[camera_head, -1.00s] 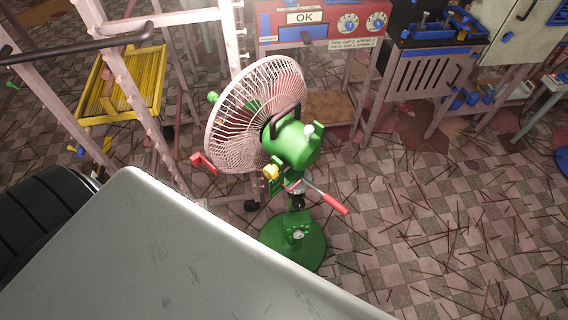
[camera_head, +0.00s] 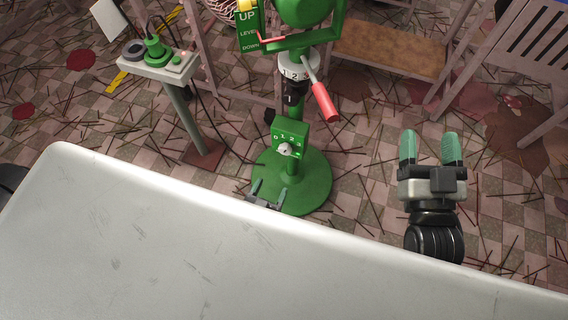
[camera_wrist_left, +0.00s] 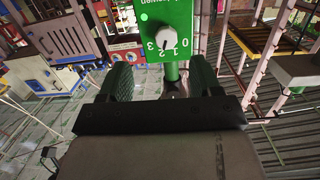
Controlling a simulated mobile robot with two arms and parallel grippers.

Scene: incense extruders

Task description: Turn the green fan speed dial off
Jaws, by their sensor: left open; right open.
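The green fan stands on a round green base (camera_head: 312,183). Its green control box (camera_head: 291,131) is low on the post, numbered 0 to 3, with a pale fan speed dial (camera_head: 285,149) on its face. The dial (camera_wrist_left: 165,37) is large in the left wrist view, numbers beside it; I cannot tell which it points at. My left gripper (camera_head: 268,188) is open and empty, just below and in front of the box; its fingers (camera_wrist_left: 162,72) straddle the space below the dial, not touching it. My right gripper (camera_head: 429,147) is open and empty, well right of the fan.
A large grey-white panel (camera_head: 200,240) fills the front of the head view and hides most of my left arm. A red-handled lever (camera_head: 324,101) sticks out above the box. A small pedestal table (camera_head: 157,66) stands left. Thin sticks litter the floor.

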